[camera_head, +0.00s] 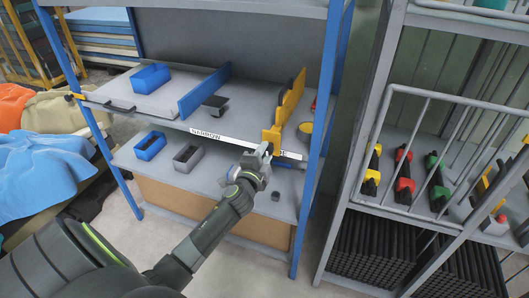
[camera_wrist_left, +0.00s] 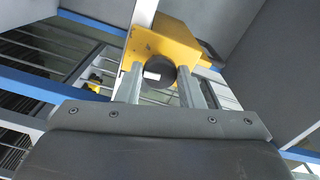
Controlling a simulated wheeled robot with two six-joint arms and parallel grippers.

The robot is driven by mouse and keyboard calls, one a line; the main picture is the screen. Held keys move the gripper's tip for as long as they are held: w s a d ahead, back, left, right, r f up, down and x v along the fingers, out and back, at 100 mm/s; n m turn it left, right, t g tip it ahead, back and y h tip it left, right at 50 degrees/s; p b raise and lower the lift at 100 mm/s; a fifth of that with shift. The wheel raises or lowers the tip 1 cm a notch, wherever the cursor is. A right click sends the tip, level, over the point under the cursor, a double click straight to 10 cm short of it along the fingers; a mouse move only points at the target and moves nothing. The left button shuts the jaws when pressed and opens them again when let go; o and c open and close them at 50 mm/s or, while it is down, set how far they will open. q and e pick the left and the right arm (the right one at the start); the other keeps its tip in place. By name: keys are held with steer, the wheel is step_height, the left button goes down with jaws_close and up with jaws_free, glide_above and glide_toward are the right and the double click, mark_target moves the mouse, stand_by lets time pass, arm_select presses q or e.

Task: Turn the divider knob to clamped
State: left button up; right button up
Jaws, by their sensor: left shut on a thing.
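The yellow divider (camera_head: 288,104) stands upright on the upper shelf, toward its right end. In the wrist view its yellow block (camera_wrist_left: 170,42) carries a dark round knob (camera_wrist_left: 158,71) with a white mark on its face. My left gripper (camera_head: 267,150) is at the shelf's front edge, at the foot of the yellow divider. In the wrist view the fingers of my left gripper (camera_wrist_left: 161,84) are on either side of the knob, shut on it. In the head view the knob is hidden by the gripper. My right gripper is in neither view.
A blue divider (camera_head: 205,89) and a blue bin (camera_head: 151,78) are on the upper shelf. A front label strip (camera_head: 232,140) reads NARROW; its right part is partly covered. A blue post (camera_head: 323,120) stands close right of my gripper. The lower shelf holds small bins (camera_head: 186,157).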

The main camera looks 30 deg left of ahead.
arm_select(q)
steer(key=m+p, duration=0.2)
steer(key=m, duration=0.5)
steer(key=shift+r, duration=0.1)
steer(key=m+p, duration=0.1)
steer(key=m, duration=0.3)
steer(key=shift+m+p, duration=0.55)
steer(key=shift+m, duration=1.15)
steer(key=o, duration=1)
steer(key=shift+d, duration=0.1)
steer(key=b+v, duration=0.1)
steer(key=v, duration=1.6)
steer(key=shift+s, duration=0.25)
